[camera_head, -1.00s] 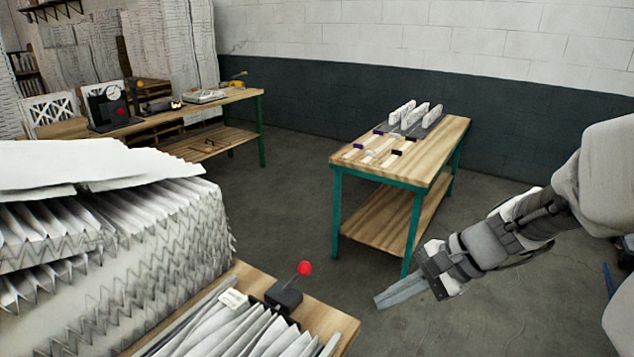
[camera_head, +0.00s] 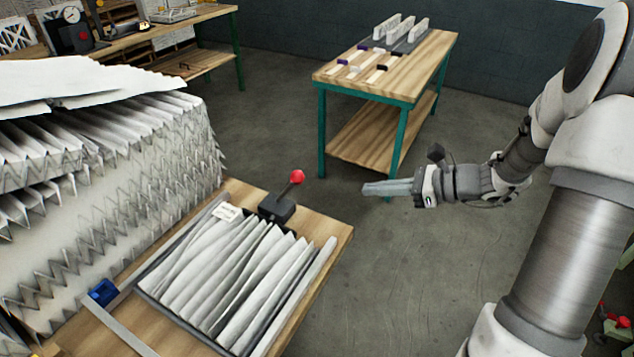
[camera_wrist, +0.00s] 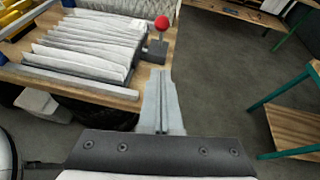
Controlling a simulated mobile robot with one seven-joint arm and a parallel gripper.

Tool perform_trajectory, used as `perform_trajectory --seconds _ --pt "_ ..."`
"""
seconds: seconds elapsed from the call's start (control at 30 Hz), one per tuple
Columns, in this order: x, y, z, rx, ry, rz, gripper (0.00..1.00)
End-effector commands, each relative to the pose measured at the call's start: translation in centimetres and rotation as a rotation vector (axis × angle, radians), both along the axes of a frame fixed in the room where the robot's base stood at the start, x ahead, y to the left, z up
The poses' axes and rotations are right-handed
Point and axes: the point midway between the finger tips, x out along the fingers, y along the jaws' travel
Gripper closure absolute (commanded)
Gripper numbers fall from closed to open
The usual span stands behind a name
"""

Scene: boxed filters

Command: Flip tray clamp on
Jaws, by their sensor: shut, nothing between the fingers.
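The tray clamp is a dark block (camera_head: 277,207) with a lever ending in a red ball knob (camera_head: 297,177). It stands at the far edge of a tray (camera_head: 318,272) of white pleated filters on the near wooden table. The lever leans up and to the right. My gripper (camera_head: 366,189) is shut and empty, in the air right of the knob and clear of the table's edge. In the wrist view the closed fingers (camera_wrist: 161,75) point toward the table, and the red knob (camera_wrist: 162,23) shows just beyond their tips, apart from them.
A big stack of pleated filters (camera_head: 110,190) stands left of the tray. A blue block (camera_head: 103,291) sits at the tray's left. A green-legged table (camera_head: 400,75) stands behind, and a workbench (camera_head: 205,25) at the back left. Open floor (camera_head: 290,125) lies between.

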Motion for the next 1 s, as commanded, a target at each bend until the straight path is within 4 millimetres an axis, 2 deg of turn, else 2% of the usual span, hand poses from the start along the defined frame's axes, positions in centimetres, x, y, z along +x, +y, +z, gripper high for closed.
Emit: perform_trajectory --seconds 0.27,0.7,1.0 --pt "0.5 1.0 -0.5 -0.001 -0.001 0.003 1.00" --pt "4.1 8.3 -4.0 -0.001 0.002 0.006 1.00" --pt "5.6 11.3 -2.6 -0.003 -0.002 0.003 1.00"
